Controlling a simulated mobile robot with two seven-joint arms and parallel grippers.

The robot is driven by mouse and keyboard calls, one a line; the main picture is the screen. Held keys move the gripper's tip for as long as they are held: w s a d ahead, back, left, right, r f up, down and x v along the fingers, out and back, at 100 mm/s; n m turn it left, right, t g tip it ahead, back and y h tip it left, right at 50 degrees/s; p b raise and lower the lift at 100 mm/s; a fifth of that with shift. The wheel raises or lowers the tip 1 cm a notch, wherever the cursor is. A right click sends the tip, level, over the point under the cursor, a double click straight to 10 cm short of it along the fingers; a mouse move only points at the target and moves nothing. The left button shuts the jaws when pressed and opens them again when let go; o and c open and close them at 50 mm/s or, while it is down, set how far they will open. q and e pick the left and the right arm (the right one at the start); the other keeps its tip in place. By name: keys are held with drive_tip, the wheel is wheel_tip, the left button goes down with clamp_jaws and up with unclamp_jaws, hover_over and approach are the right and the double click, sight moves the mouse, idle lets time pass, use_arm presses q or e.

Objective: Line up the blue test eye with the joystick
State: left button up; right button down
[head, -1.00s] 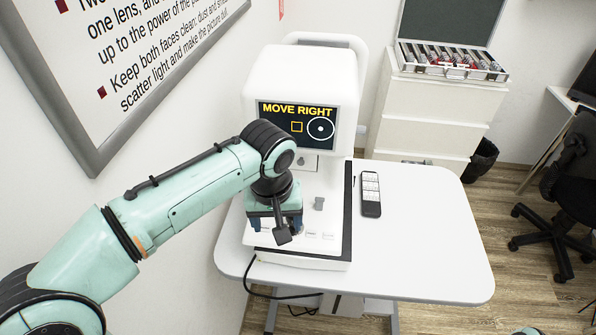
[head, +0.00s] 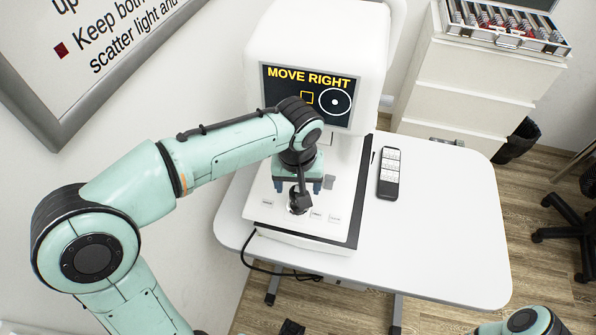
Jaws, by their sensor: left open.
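The white eye-test machine (head: 300,40) stands on the table. Its screen (head: 290,92) reads "MOVE RIGHT" in yellow. My left gripper (head: 297,188) is open over the machine's base, blue fingertips spread and pointing down. The dark joystick (head: 298,206) shows low between the fingers, partly hidden by the gripper; I cannot tell whether they touch. The blue test eye is not visible. My right gripper is out of view.
A black remote (head: 389,175) with white labels lies on the white table (head: 430,240), right of the machine. The table's right half is otherwise clear. A black cable (head: 247,255) hangs at the front left. A drawer cabinet (head: 470,85) with a lens case (head: 510,38) stands behind.

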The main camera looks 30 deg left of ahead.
sight(298, 189)
use_arm(q)
drive_tip(key=shift+w+a+f, duration=0.1)
drive_tip(key=shift+w+f, duration=0.1)
drive_tip(key=shift+f, duration=1.7)
drive_tip(key=c, duration=1.2)
drive_tip(key=shift+o, duration=0.2)
